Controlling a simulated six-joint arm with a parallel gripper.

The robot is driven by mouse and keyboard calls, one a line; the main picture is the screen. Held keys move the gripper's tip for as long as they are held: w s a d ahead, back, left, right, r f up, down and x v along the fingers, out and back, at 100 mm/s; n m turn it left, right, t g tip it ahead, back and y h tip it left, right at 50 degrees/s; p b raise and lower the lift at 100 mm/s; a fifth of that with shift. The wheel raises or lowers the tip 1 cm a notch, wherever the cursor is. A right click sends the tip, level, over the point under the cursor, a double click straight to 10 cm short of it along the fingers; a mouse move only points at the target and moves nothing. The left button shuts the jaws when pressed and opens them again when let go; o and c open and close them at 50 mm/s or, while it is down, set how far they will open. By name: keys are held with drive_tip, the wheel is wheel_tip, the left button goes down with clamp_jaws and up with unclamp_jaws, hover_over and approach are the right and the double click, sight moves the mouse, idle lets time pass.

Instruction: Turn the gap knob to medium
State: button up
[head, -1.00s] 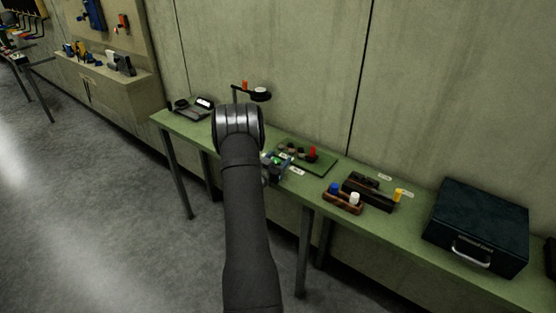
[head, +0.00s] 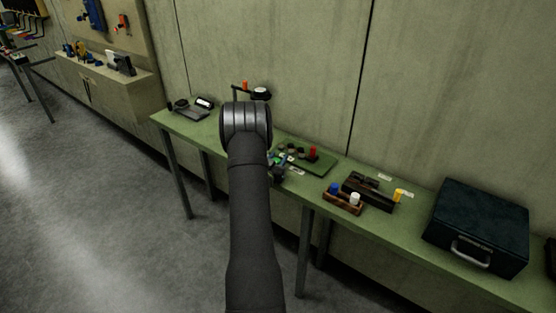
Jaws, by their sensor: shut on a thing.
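My gripper (head: 276,170) is small and mostly hidden behind my own dark arm, low over the middle of the green bench (head: 225,138). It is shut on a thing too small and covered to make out. Beside it, to the right, a green board (head: 318,165) carries several small dark round pieces (head: 297,152) and a red upright piece (head: 312,153). A pale label (head: 297,172) lies at the board's near edge. I cannot tell which piece is the gap knob, nor read its setting.
Right of the board are a brown rack (head: 343,203) with blue and white caps, a dark block (head: 369,193), a yellow piece (head: 398,195) and a large dark case (head: 477,227). A lamp-like stand (head: 261,94) and a dark device (head: 195,110) stand to the left.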

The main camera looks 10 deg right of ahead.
drive_tip(key=n+t+y, duration=0.1)
drive_tip(key=y, duration=0.1)
drive_tip(key=n+t+y, duration=0.1)
drive_tip(key=n+y, duration=0.1)
drive_tip(key=y, duration=0.1)
drive_tip(key=shift+a+n, duration=0.2)
drive_tip(key=shift+n, duration=0.1)
drive_tip(key=shift+w+a+n+y, duration=0.1)
drive_tip(key=shift+a+n+y, duration=0.1)
drive_tip(key=shift+n+y, duration=1.25)
drive_tip(key=shift+a+m+y, duration=0.1)
drive_tip(key=shift+m+y, duration=0.15)
drive_tip(key=shift+y, duration=0.3)
drive_tip(key=o, duration=1)
drive_tip(key=s, duration=1.7)
drive_tip(key=shift+s, duration=0.2)
